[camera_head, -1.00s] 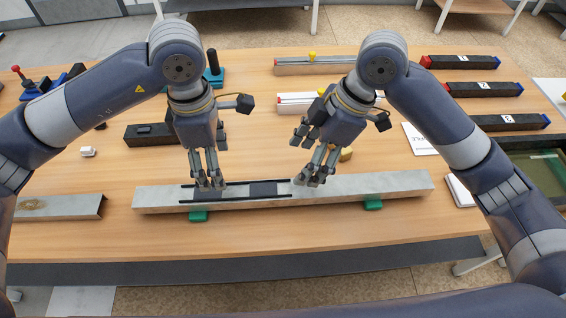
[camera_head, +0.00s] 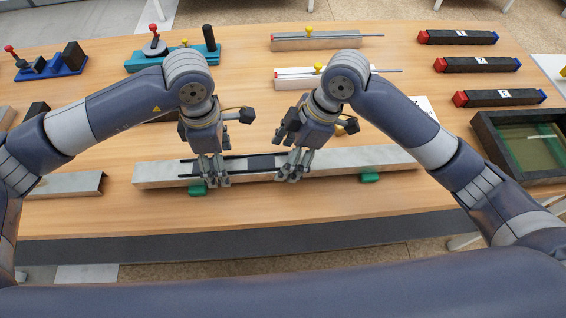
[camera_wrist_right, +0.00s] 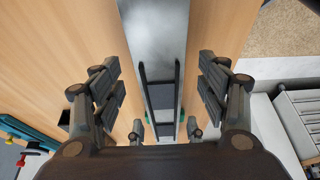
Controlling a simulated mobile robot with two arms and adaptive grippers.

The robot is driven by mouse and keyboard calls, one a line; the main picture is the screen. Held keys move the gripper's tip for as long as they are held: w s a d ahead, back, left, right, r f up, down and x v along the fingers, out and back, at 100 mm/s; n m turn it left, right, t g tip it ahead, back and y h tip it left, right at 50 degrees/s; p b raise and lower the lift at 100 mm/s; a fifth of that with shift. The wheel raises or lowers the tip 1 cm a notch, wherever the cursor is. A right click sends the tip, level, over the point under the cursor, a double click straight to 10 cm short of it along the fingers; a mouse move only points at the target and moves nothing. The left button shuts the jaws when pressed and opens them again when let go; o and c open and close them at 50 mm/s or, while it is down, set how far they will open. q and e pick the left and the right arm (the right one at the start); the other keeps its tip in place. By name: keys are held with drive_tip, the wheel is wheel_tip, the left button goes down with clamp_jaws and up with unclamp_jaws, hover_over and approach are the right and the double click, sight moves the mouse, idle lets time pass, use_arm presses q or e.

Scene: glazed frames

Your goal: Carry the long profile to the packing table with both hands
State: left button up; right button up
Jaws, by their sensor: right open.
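The long profile (camera_head: 345,162) is a pale grey metal bar with dark strips near its middle. It lies level across the table on green supports (camera_head: 369,177). In the right wrist view, the profile (camera_wrist_right: 157,35) runs down the middle. My right gripper (camera_head: 293,170) is open, with its fingers apart on either side of the profile. Its spread fingers (camera_wrist_right: 160,88) also show in the right wrist view. My left gripper (camera_head: 213,172) is at the profile's left part, fingers down around it. Whether its fingers press on the profile is not clear. No packing table can be identified.
The wooden table (camera_head: 330,212) has a clear front strip. Behind the profile are a silver block with a yellow knob (camera_head: 316,41), a teal clamp stand (camera_head: 172,57) and a blue stand (camera_head: 50,66). Black bars (camera_head: 468,64) and a dark tray (camera_head: 482,128) are at right.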

use_arm(q)
drive_tip(key=shift+f, duration=1.1)
use_arm(e)
drive_tip(key=shift+x, duration=1.05)
use_arm(q)
clamp_jaws()
use_arm(e)
clamp_jaws()
